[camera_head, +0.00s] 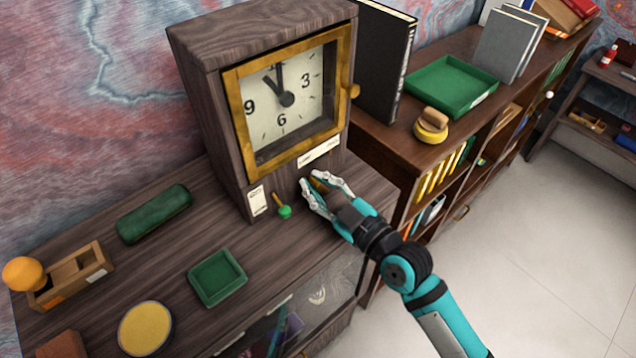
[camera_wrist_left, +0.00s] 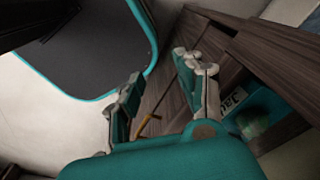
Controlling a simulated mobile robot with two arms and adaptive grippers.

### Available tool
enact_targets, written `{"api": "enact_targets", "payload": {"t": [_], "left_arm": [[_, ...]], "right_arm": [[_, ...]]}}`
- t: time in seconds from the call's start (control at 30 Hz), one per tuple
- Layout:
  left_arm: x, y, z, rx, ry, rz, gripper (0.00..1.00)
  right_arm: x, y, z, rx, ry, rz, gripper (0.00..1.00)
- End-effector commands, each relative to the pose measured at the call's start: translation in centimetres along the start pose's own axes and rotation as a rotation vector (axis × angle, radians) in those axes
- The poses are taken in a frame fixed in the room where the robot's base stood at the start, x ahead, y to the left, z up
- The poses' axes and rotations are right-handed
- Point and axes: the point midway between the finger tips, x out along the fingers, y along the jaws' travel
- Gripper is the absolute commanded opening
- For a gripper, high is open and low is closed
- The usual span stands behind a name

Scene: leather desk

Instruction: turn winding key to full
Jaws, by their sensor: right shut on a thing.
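The wooden clock (camera_head: 205,120) stands on the dark wooden desk, its dial framed in gold. My right gripper (camera_head: 311,180) is at the lower front of the clock, shut on a small brownish-gold thing (camera_head: 320,186), apparently the winding key. The fingers hide most of it, so its turn angle and its seat in the clock cannot be told. A small green-headed piece (camera_head: 284,211) is just left of the gripper, at the clock's base. In the left wrist view my left gripper (camera_wrist_left: 158,76) is open, its fingers apart; it is not in the head view.
A green tray (camera_head: 217,277), a green case (camera_head: 154,213), a wooden box (camera_head: 75,270) and a yellow disc (camera_head: 145,328) lie on the desk left of the clock. A shelf with a larger green tray (camera_head: 451,88) stands right. A brass handle (camera_wrist_left: 146,124) shows beyond my left fingers.

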Motion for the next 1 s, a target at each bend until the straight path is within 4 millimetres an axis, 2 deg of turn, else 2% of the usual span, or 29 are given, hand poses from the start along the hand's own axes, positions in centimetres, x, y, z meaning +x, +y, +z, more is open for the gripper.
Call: {"api": "enact_targets", "payload": {"t": [0.27, 1.0], "left_arm": [[-0.4, -0.1, 0.0, -0.001, 0.000, -0.001, 0.37], [-2.3, -0.1, -0.2, 0.000, 0.000, -0.001, 0.37]], "right_arm": [[0.0, 0.1, -0.1, 0.062, 0.000, -0.001, 0.00], [0.0, 0.7, 0.1, 0.545, 0.000, 0.000, 0.00]]}}
